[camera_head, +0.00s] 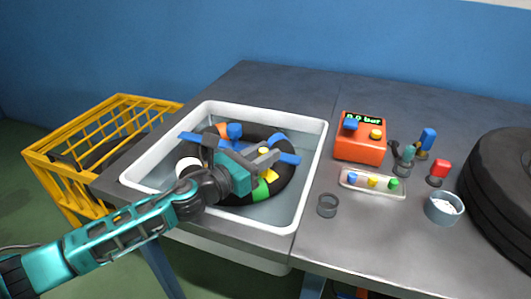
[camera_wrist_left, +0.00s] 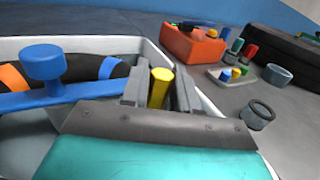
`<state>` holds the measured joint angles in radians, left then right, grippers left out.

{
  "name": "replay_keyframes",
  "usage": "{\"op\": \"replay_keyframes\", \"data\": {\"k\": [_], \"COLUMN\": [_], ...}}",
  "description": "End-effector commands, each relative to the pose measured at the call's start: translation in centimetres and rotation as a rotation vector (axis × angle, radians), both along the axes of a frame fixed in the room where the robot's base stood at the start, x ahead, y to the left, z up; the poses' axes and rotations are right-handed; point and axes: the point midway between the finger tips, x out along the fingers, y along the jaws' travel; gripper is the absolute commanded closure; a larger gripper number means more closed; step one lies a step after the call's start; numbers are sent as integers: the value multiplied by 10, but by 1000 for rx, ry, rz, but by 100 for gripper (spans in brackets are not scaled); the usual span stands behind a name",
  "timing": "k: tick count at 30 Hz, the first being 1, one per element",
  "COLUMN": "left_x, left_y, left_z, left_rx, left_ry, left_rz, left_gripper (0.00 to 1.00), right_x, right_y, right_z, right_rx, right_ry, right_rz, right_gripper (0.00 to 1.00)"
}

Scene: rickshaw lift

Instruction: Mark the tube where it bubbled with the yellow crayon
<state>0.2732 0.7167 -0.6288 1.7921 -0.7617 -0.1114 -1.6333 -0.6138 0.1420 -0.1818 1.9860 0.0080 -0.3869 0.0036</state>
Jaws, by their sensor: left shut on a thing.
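The yellow crayon (camera_head: 264,151) is upright between the fingers of my left gripper (camera_head: 266,160). In the left wrist view the crayon (camera_wrist_left: 160,86) shows between both grey fingers, which are shut on it. The black tube (camera_head: 285,182) lies in the white basin (camera_head: 312,190), below my gripper, with orange, blue, green and yellow marks around it. My gripper is over the right part of the tube's ring and hides part of it. I see no bubbles. My right gripper is not in view.
A blue bar with a knob (camera_wrist_left: 42,62) crosses the basin. On the table to the right are an orange gauge box (camera_head: 360,148), a small tray (camera_head: 346,180) with coloured pieces, a grey ring (camera_head: 327,206), a cup (camera_head: 444,209) and black tyres (camera_head: 500,185). A yellow crate (camera_head: 60,150) stands left.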

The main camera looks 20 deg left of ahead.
Motion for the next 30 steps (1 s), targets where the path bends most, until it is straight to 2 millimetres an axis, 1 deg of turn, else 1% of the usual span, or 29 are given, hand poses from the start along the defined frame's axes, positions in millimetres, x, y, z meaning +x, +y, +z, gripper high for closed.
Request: {"op": "replay_keyframes", "data": {"k": [8, 22, 30], "left_x": [1, 17, 19], "left_y": [-1, -11, -12], "left_z": [-2, 0, -1], "left_rx": [1, 1, 2], "left_ry": [4, 3, 4], "left_rz": [0, 0, 0], "left_gripper": [100, 100, 100], "right_x": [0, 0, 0], "right_y": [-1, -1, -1], "right_z": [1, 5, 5], "right_rx": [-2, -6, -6], "right_ry": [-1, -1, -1], "right_rz": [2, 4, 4], "right_gripper": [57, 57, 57]}}
